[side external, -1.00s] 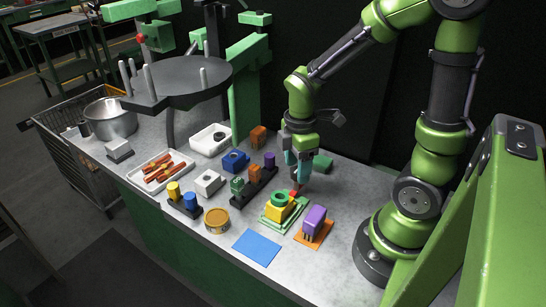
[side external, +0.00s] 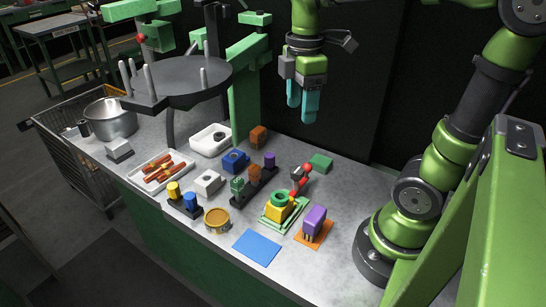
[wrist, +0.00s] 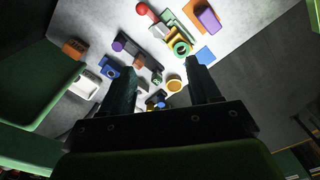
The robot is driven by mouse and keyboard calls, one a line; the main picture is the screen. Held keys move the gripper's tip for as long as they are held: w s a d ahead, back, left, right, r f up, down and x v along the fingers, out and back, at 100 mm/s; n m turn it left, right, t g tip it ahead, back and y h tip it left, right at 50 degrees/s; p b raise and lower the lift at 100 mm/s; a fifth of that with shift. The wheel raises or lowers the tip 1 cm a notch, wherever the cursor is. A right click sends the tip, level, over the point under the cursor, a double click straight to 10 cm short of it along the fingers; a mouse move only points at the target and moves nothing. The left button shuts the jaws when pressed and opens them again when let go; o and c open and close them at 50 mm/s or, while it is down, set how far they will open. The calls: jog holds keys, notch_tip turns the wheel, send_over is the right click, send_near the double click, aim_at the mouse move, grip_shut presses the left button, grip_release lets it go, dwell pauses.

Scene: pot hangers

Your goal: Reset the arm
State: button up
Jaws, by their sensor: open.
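My gripper (side external: 302,108) is open and empty, raised well above the bench with its blue fingers pointing down. In the wrist view its two dark fingers (wrist: 160,88) stand apart with nothing between them. Below it on the bench is a small grey piece with red ends (side external: 300,180). Beside that piece, a yellow block with a green ring (side external: 279,204) sits on a green base; it also shows in the wrist view (wrist: 180,47).
A dark round rack with pegs (side external: 180,78) stands left of my gripper on a green post. A purple block (side external: 315,218), a blue mat (side external: 257,247), a metal pot (side external: 110,118), a white tray (side external: 160,172) and several coloured blocks cover the bench. The air around my gripper is clear.

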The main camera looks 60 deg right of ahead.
jog(key=s+a+m+t+y, duration=0.2)
jog(key=a+m+t, duration=0.5)
jog(key=m, duration=0.8)
jog(key=shift+s+f, duration=0.25)
jog(key=shift+s, duration=0.2)
jog(key=shift+a, duration=0.1)
